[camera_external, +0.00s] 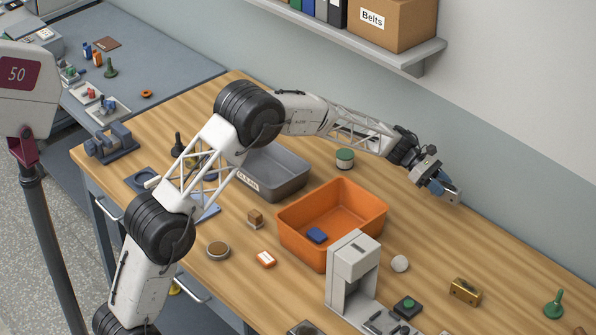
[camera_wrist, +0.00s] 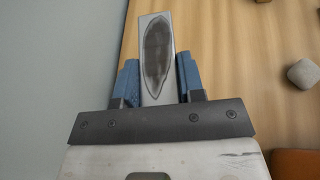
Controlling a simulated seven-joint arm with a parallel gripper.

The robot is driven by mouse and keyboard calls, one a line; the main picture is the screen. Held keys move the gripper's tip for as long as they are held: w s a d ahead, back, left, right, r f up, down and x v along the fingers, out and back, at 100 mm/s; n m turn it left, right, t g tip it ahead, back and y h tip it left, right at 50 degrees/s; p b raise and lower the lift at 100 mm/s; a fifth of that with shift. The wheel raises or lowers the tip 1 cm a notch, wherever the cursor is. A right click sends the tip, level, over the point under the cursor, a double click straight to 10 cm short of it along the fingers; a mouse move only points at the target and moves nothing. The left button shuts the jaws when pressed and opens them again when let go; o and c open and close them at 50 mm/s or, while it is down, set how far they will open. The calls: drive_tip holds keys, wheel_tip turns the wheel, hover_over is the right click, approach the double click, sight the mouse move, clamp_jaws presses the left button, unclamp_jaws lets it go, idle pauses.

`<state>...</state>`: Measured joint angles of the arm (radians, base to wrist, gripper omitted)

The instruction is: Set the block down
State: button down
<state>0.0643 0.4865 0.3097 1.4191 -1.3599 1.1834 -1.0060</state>
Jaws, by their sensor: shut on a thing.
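My gripper (camera_external: 440,186) is at the end of the outstretched arm, over the far side of the wooden table near the wall. In the wrist view my gripper (camera_wrist: 157,76) has its two blue fingers shut on a pale grey block (camera_wrist: 158,28) with a dark oval mark on its face. The block sticks out beyond the fingertips.
An orange bin (camera_external: 300,248) with a blue piece (camera_external: 317,235) inside stands left of my gripper. A shelf (camera_external: 400,52) juts from the wall. Bare table lies below.

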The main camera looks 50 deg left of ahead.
drive_tip(key=w+a+n+t, duration=0.1)
drive_tip(key=w+a+t, duration=0.15)
drive_tip(key=a, duration=2.55)
drive_tip(key=n+y, duration=0.1)
drive_tip(key=n, duration=0.1)
hover_over(311, 147)
drive_tip(key=shift+w+r+t, duration=0.1)
drive_tip(key=shift+r+t, duration=0.1)
drive_tip(key=shift+t, duration=0.25)
drive_tip(key=shift+f, duration=3.15)
drive_tip(key=shift+f, duration=1.9)
drive_tip(key=shift+f, duration=0.15)
drive_tip(key=c, duration=0.7)
unclamp_jaws()
